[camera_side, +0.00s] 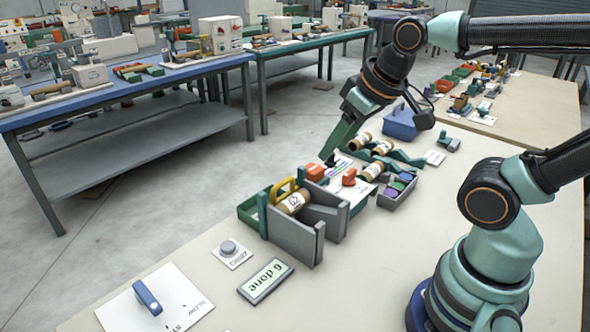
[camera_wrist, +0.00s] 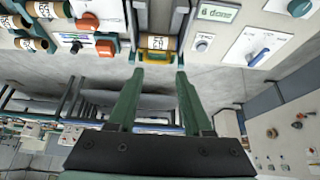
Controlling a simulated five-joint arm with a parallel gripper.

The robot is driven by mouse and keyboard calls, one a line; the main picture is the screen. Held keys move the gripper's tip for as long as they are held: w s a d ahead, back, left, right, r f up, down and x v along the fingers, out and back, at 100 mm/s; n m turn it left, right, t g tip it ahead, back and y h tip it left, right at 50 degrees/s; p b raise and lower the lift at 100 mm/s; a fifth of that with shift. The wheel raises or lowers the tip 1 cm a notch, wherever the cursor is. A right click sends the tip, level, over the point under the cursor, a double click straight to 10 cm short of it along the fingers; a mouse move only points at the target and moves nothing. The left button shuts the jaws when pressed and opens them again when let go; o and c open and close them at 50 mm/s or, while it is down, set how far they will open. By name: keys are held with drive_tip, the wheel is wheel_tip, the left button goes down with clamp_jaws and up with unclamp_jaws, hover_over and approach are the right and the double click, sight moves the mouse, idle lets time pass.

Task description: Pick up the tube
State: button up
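A brown tube with a white label (camera_side: 293,202) sits in the winder, beside upright grey plates (camera_side: 322,222) and a yellow curved part (camera_side: 283,188). The same tube shows between the grey plates in the wrist view (camera_wrist: 158,43), with the yellow part (camera_wrist: 157,56) just below it. More labelled tubes (camera_side: 383,147) lie on a green wavy rack (camera_side: 403,157); several show at the left of the wrist view (camera_wrist: 32,44). My gripper (camera_wrist: 159,72) is open and empty, its green fingers spread and pointing toward the winder tube. In the side view my gripper (camera_side: 331,158) is above and behind the winder.
An orange knob (camera_side: 349,177) and a tray of coloured discs (camera_side: 398,188) stand right of the winder. A round grey button (camera_side: 229,247), a "6 done" display (camera_side: 265,280) and a blue lever on a white plate (camera_side: 147,297) lie in front. A blue bin (camera_side: 401,124) stands behind.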

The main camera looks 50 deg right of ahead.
drive_tip(key=o, duration=0.4)
drive_tip(key=shift+c, duration=0.2)
drive_tip(key=m+g, duration=0.6)
drive_tip(key=m, duration=1.2)
hover_over(372, 168)
wheel_tip(372, 168, down, 12)
wheel_tip(372, 168, down, 11)
drive_tip(key=shift+w+f, duration=0.1)
